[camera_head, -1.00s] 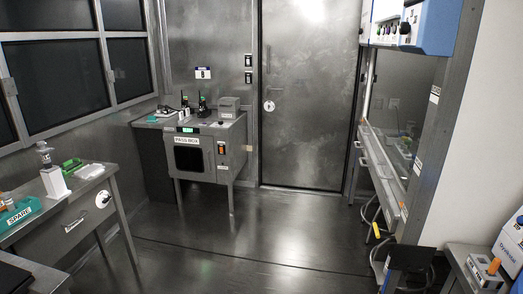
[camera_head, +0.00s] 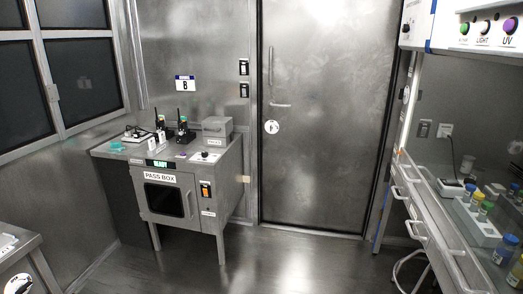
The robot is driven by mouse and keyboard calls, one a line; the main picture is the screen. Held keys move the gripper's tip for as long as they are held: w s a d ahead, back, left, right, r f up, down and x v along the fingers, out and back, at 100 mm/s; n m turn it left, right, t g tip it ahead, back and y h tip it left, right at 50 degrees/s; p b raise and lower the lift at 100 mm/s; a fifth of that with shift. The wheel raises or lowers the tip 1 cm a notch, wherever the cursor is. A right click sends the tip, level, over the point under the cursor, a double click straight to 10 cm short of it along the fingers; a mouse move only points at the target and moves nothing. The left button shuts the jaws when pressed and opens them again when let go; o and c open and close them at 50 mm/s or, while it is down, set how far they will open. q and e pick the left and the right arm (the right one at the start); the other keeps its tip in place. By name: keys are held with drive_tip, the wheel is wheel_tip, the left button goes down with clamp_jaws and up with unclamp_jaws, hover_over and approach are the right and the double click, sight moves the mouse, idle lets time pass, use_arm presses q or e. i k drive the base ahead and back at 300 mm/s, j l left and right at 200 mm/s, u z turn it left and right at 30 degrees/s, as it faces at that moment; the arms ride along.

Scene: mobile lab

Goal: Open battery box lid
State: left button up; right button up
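A small grey box (camera_head: 217,129) with a front label too small to read stands at the back right of the pass box bench. It may be the battery box; its top looks closed. Neither of my grippers is in view.
The pass box (camera_head: 162,177) with a dark window and green display stands ahead on the left. Two black radios (camera_head: 182,132) stand on its bench. A steel door (camera_head: 320,110) is shut. A hood with a vial rack (camera_head: 478,223) is at right. Floor (camera_head: 270,262) ahead is clear.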

sight(217, 126)
drive_tip(key=i, duration=1)
drive_tip(key=i+j+z, duration=0.15)
drive_tip(key=i, duration=0.85)
